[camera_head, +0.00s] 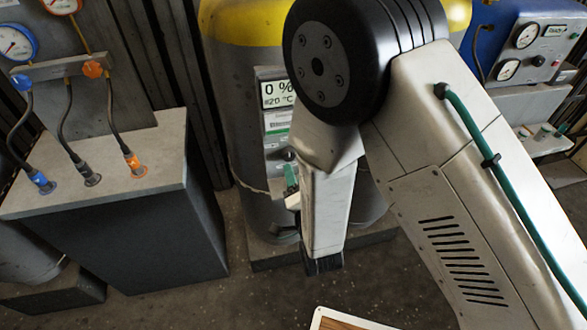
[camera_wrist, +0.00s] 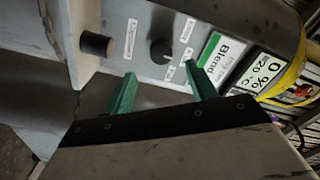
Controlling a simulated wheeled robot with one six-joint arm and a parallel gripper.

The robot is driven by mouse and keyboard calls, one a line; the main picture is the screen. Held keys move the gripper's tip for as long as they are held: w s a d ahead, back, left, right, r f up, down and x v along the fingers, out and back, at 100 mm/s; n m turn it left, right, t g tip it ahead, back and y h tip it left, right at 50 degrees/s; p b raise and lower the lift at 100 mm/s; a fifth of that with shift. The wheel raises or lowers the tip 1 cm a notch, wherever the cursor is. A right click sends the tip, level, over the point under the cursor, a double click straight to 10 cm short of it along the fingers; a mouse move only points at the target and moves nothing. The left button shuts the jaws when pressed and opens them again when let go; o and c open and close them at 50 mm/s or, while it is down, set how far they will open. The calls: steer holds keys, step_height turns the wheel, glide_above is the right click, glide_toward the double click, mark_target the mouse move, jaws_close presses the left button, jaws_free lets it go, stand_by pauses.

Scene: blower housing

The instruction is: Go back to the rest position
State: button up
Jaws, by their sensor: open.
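My gripper (camera_wrist: 160,70) shows in the wrist view as two green fingers spread apart, with nothing between them. A black round knob (camera_wrist: 161,52) on a grey panel appears just beyond and between the fingertips; the fingers look apart from it. In the head view my gripper (camera_head: 291,178) is a small patch of green in front of the panel, mostly hidden by my white arm. The panel's display (camera_head: 278,93) reads "0 %" and "20 °C"; it also shows in the wrist view (camera_wrist: 266,73). A green label (camera_wrist: 222,55) reading "Blend" sits beside the knob.
The panel is on a grey tank (camera_head: 235,110) with a yellow band. At left, a grey bench (camera_head: 110,165) carries hoses with blue, black and orange connectors below gauges (camera_head: 18,42). A blue unit with gauges (camera_head: 525,35) stands at right. A white-rimmed tray (camera_head: 320,322) shows at the bottom.

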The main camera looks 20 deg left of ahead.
steer(key=shift+s+d, duration=0.25)
steer(key=shift+s, duration=0.05)
stand_by(0.4)
